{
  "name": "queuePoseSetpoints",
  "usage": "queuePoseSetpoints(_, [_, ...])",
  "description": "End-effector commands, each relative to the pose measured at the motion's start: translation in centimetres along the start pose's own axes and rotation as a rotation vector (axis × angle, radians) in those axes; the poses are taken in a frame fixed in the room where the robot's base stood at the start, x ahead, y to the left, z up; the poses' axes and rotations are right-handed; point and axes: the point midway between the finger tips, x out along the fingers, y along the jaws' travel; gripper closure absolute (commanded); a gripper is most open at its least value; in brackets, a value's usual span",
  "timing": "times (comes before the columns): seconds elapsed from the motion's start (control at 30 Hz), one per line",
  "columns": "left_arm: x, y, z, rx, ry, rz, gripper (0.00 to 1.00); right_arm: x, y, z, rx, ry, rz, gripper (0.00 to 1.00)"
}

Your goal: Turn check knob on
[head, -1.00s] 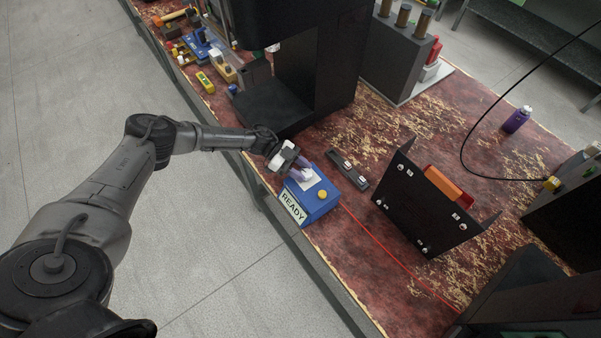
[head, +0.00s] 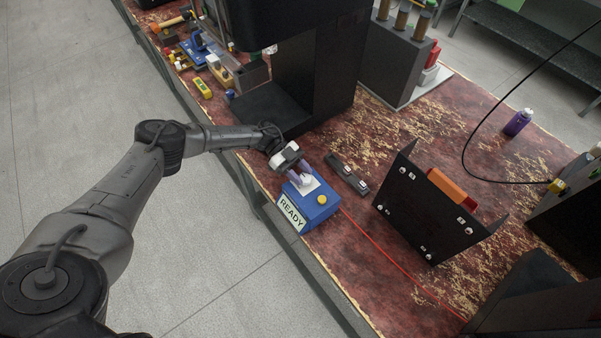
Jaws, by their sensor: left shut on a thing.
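A blue box (head: 318,212) with a white "READY" label (head: 291,213) on its front stands at the near edge of the bench. Its top carries a white plate (head: 309,188) and a yellow round button (head: 322,199). My left gripper (head: 304,181) reaches down to the white plate from the upper left, its purple-grey fingers shut on a small pale knob there. The fingers mostly hide the knob, so its turn position cannot be told. My right gripper is not in view.
A dark strip with white switches (head: 347,174) lies behind the box. A black bent panel (head: 428,215) with an orange block (head: 452,187) stands to the right. A red cable (head: 385,254) runs right from the box. A large black machine (head: 310,80) stands behind.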

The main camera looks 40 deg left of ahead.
Motion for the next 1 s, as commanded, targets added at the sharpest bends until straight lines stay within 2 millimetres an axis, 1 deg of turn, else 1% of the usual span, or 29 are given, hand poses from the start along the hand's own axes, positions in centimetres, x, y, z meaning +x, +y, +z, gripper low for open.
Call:
queuePoseSetpoints(0.07, [0.1,0.0,-0.3,0.003,0.007,0.004,0.85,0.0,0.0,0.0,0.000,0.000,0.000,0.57])
queuePoseSetpoints(0.1, [0.1,0.0,-0.3,0.003,0.007,0.003,0.58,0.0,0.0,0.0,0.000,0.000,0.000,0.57])
queuePoseSetpoints(0.33, [0.1,0.0,-0.2,0.001,0.004,0.002,0.37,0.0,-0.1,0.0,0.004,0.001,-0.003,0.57])
queuePoseSetpoints(0.57, [0.0,0.0,-0.1,0.001,0.003,0.001,0.37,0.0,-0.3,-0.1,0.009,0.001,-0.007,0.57])
queuePoseSetpoints(0.67, [-0.6,0.0,-0.1,0.000,0.002,-0.001,0.37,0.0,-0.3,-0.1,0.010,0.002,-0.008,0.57])
queuePoseSetpoints(0.77, [-1.9,-0.1,0.0,0.000,0.001,-0.003,0.37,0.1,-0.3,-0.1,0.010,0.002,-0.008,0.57])
queuePoseSetpoints(0.87, [-3.6,-0.1,0.0,0.000,0.001,-0.004,0.37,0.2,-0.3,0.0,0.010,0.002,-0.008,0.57])
queuePoseSetpoints(1.0, [-6.5,-0.1,0.0,0.000,0.001,-0.004,0.37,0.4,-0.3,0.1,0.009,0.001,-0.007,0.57])
